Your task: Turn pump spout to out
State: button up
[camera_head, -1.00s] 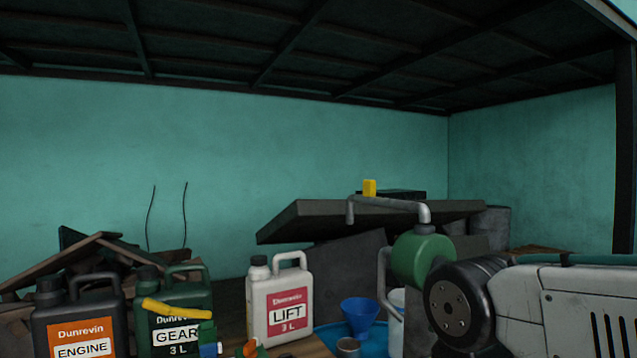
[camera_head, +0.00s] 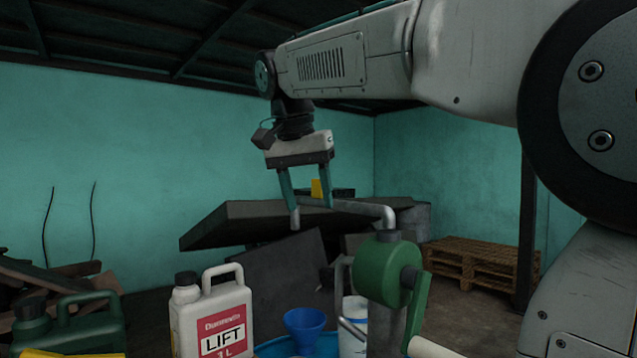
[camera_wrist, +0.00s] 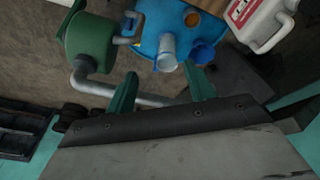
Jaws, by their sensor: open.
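The pump has a green round body (camera_head: 385,272), also at the upper left of the wrist view (camera_wrist: 90,43). Its grey bent spout (camera_head: 360,208) rises from the top and reaches left, with its end turned down. The spout also crosses the wrist view (camera_wrist: 92,86) and passes behind my fingers. My gripper (camera_head: 309,206) points down, open, with its two teal fingers at the spout's outer end; it shows in the wrist view too (camera_wrist: 163,90). I cannot tell whether the fingers touch the spout or straddle it.
A dark slanted slab (camera_head: 240,224) lies behind the gripper. Wooden pallets (camera_head: 480,262) are at the back right.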

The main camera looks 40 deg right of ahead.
jog(key=w+d+r+m+h, duration=0.1)
jog(key=w+d+r+m, duration=0.45)
jog(key=w+r, duration=0.2)
jog(key=shift+m+g, duration=0.3)
jog(key=shift+m, duration=0.25)
jog(key=x, duration=0.6)
jog(key=shift+s+d+f, duration=0.15)
jog(key=shift+d+f, duration=0.05)
grip_shut()
